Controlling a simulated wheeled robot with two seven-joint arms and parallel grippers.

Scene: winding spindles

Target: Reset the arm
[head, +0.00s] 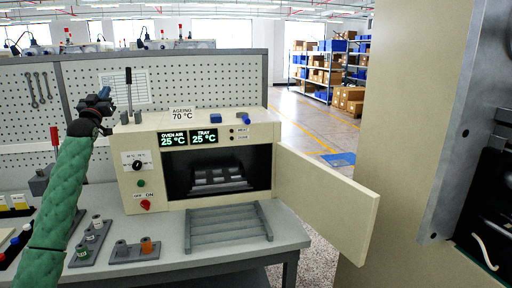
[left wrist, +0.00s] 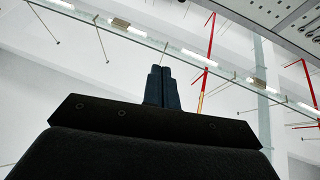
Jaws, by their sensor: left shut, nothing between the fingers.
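My left arm, in a green sleeve, comes up from the lower left of the head view. Its dark left gripper (head: 105,92) is raised in front of the pegboard, left of the ageing oven (head: 150,205). In the left wrist view the two fingers of the left gripper (left wrist: 162,88) stand together, shut and empty, pointing up towards the ceiling. My right gripper is not in view. The oven door (head: 325,205) stands open to the right, and a tray (head: 205,187) with several compartments sits inside the chamber.
A grey slatted rack (head: 228,228) lies on the table (head: 165,258) before the oven. Small holders with spindles (head: 135,250) stand at the table's left. A large beige cabinet (head: 395,130) fills the right. Open floor shows behind the door.

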